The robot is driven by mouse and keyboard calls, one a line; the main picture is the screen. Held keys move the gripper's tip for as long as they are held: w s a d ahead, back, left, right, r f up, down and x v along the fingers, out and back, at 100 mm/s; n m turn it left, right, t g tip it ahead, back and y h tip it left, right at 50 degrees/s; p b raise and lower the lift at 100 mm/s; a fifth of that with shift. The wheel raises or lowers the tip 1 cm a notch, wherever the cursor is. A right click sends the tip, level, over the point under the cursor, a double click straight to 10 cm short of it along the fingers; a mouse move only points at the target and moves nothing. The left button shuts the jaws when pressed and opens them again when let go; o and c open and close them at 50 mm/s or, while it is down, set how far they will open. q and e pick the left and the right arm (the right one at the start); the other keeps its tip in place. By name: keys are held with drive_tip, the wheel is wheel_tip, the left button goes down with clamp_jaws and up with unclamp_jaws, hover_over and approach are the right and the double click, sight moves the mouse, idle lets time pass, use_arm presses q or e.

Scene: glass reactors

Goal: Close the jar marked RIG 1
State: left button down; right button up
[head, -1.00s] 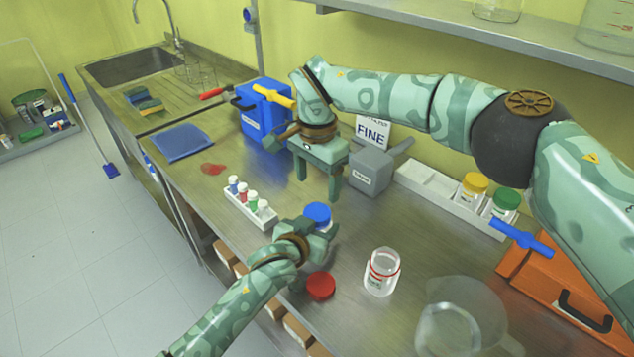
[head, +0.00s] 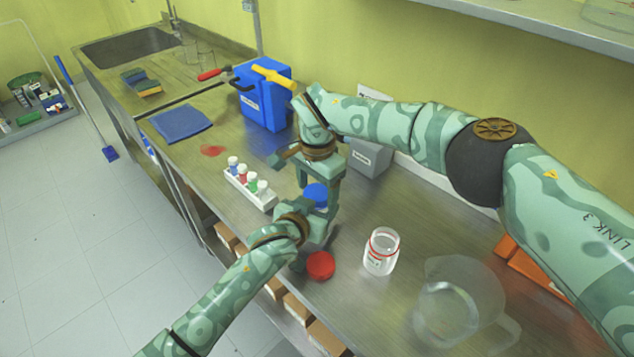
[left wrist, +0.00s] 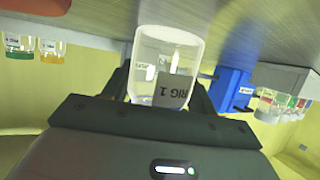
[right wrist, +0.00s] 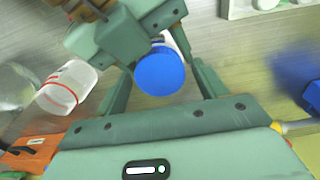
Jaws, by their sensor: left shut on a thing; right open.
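The clear jar marked RIG 1 (left wrist: 165,65) is between the fingers of my left gripper (left wrist: 160,90), which is shut on it. A blue lid (head: 316,194) is at the top of this jar; the right wrist view shows it round and face-on (right wrist: 160,70). Whether it is seated or only resting there I cannot tell, as the jar's mouth is hidden. My right gripper (head: 320,188) is open, pointing down over the lid, with its fingers on either side of it. Contact with the lid is not clear.
A red lid (head: 320,265) lies near the left gripper. An open jar with a red ring (head: 381,252) and a glass pitcher (head: 460,305) stand to the right. A vial rack (head: 249,188) is left. A grey box (head: 370,160) and blue container (head: 265,95) stand behind.

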drive_tip(key=c, duration=1)
drive_tip(key=m, duration=0.3)
drive_tip(key=o, duration=1.1)
drive_tip(key=shift+r, duration=0.1)
drive_tip(key=shift+r, duration=2.2)
drive_tip(key=shift+c, duration=0.5)
